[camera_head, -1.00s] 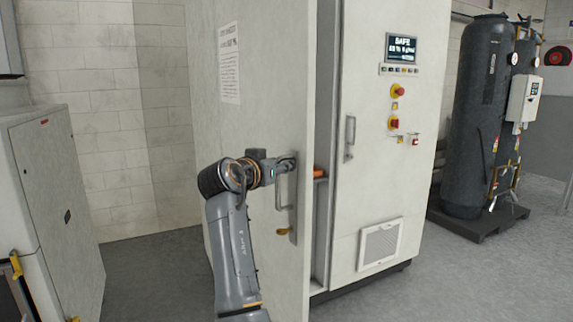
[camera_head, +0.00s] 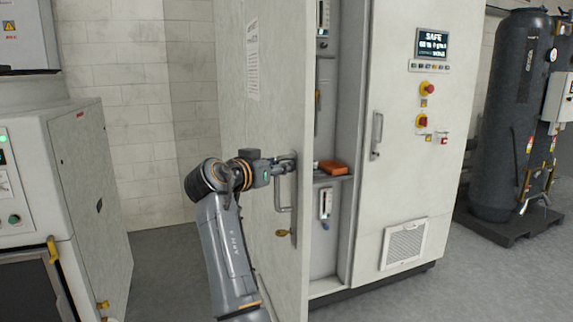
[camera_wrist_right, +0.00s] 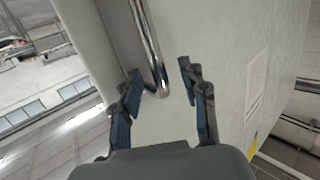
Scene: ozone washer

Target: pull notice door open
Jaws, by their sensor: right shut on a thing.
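The notice door (camera_head: 262,125) is the pale cabinet door with a printed notice (camera_head: 252,58) on its upper part. It stands partly open, with the cabinet interior showing to the right of its edge. Its metal bar handle (camera_head: 279,196) is on the outer face, near the free edge. My right gripper (camera_head: 286,164) is shut on the upper part of this handle. In the right wrist view, the two dark fingers (camera_wrist_right: 160,88) are on either side of the shiny handle (camera_wrist_right: 147,45). My left gripper is not in view.
Inside the cabinet, a shelf (camera_head: 330,179) holds an orange block (camera_head: 334,167). A closed right-hand door (camera_head: 405,190) carries a screen and red buttons. A grey machine cabinet (camera_head: 90,180) stands at left. Floor (camera_head: 165,270) between it and the notice door is clear.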

